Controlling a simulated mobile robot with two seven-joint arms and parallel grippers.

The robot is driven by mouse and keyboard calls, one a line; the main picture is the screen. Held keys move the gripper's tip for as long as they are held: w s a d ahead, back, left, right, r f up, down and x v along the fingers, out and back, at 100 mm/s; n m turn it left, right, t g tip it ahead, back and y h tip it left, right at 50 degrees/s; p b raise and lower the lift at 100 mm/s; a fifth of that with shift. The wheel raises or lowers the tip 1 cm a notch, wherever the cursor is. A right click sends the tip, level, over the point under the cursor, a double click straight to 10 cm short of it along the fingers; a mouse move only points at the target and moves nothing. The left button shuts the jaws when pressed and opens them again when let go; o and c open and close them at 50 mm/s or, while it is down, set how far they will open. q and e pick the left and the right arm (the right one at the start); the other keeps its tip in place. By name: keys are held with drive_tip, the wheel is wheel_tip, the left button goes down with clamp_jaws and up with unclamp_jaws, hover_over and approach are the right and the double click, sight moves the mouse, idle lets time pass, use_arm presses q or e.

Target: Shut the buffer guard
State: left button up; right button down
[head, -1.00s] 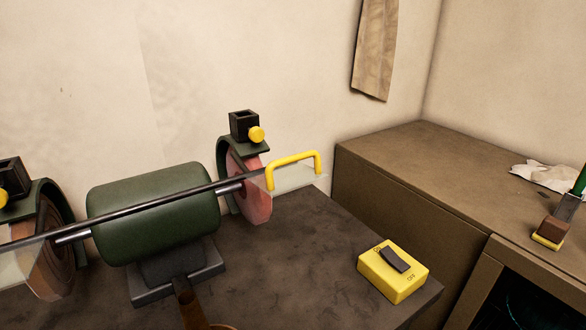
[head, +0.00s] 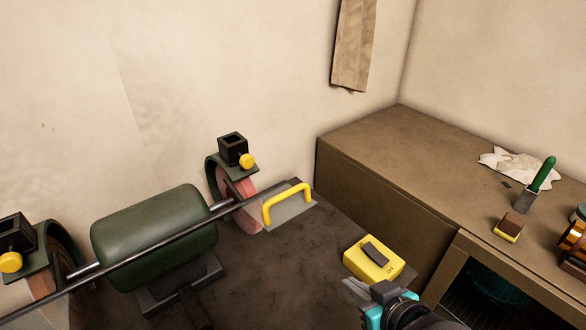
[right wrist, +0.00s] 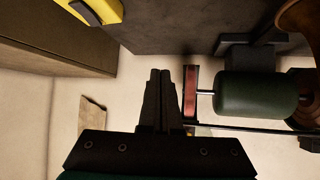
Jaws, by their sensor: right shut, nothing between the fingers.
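The buffer (head: 155,238) has a green motor body with a wheel at each end. The pink wheel (head: 247,222) is at its right end, under a dark green hood. The clear guard plate (head: 292,217), with a yellow handle (head: 287,203), sticks out in front of this wheel from a long dark rod. My right gripper (head: 355,286) is at the bottom, in front of the yellow switch box and apart from the handle. In the right wrist view its fingers (right wrist: 160,76) are together and empty. My left gripper is out of view.
The yellow switch box (head: 373,260) sits on the dark bench between my right gripper and the wall cabinet. A brown cabinet (head: 400,165) stands to the right, carrying a white cloth (head: 520,167), a green-handled tool (head: 541,175) and a small brown block (head: 508,226).

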drive_tip(key=w+a+r+n+t+y, duration=0.2)
drive_tip(key=a+r+t+y, duration=0.15)
drive_tip(key=r, duration=1.05)
wheel_tip(320, 180, up, 6)
drive_tip(key=f+n+y+p, duration=0.1)
drive_tip(key=y+p, duration=0.1)
drive_tip(key=y, duration=0.1)
hover_over(293, 214)
drive_tip(key=w, duration=0.1)
drive_tip(key=shift+w+a+r+t, duration=0.1)
drive_tip(key=shift+a+r+t, duration=0.15)
drive_tip(key=shift+a+t, duration=0.15)
drive_tip(key=f, duration=0.2)
drive_tip(key=s+f, duration=0.1)
drive_tip(key=shift+d+f+b, duration=0.15)
drive_tip(key=shift+d+b, duration=0.2)
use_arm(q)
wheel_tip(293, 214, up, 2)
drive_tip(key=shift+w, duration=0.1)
use_arm(e)
drive_tip(key=shift+s+f, duration=0.1)
drive_tip(key=shift+f, duration=0.25)
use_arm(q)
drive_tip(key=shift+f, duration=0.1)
use_arm(e)
drive_tip(key=shift+d, duration=0.1)
